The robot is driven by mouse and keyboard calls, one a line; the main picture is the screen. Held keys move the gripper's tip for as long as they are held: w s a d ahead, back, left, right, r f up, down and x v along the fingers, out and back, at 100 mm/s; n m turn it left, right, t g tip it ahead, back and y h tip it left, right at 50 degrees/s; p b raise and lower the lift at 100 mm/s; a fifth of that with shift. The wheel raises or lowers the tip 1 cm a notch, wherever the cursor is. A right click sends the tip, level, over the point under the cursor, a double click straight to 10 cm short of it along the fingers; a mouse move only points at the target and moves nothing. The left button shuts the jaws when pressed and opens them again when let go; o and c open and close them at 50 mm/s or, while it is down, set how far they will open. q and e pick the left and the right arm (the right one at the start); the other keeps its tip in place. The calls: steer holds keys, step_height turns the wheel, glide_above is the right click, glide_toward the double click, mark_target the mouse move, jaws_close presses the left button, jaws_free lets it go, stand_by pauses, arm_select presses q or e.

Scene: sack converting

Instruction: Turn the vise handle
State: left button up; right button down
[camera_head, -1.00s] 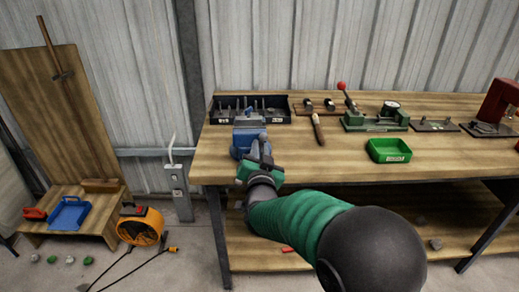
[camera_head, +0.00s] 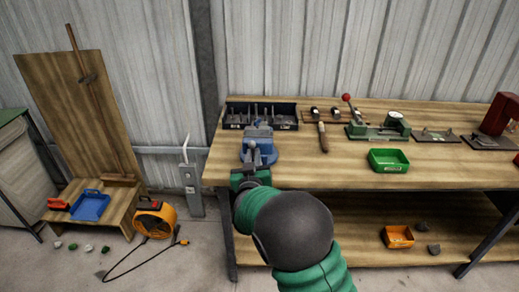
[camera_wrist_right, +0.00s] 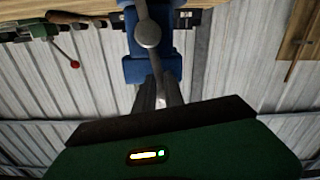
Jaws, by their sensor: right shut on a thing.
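The blue vise (camera_head: 265,150) is mounted at the left front corner of the wooden workbench. It also shows upside down in the right wrist view (camera_wrist_right: 135,72). Its grey metal handle (camera_wrist_right: 147,33) shows there as a bar with a round knob, in front of the vise body. My right gripper (camera_head: 252,165) is at the front of the vise, its green body just off the bench edge. Its dark fingers are shut on the vise handle; the exact contact is partly hidden. My left gripper is in neither view.
The workbench (camera_head: 335,172) carries a black tool tray (camera_head: 232,111) behind the vise, a brush (camera_head: 322,138), a green clamp fixture (camera_head: 375,131) and a green bin (camera_head: 388,160). An orange bin (camera_head: 397,237) sits on the lower shelf. An orange fan (camera_head: 155,218) stands left on the floor.

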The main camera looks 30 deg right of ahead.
steer(key=w+a+f+n+p, duration=0.2)
steer(key=a+f+n+p, duration=0.2)
steer(key=n+p, duration=0.4)
steer(key=shift+w+a+f+n, duration=0.2)
steer(key=shift+w+a+n, duration=0.2)
steer(key=shift+n, duration=2)
steer(key=c, duration=1.7)
jaws_free()
steer(key=shift+f, duration=0.1)
steer(key=shift+o, duration=1.3)
steer(key=shift+w+f, duration=0.15)
steer(key=shift+d, duration=0.1)
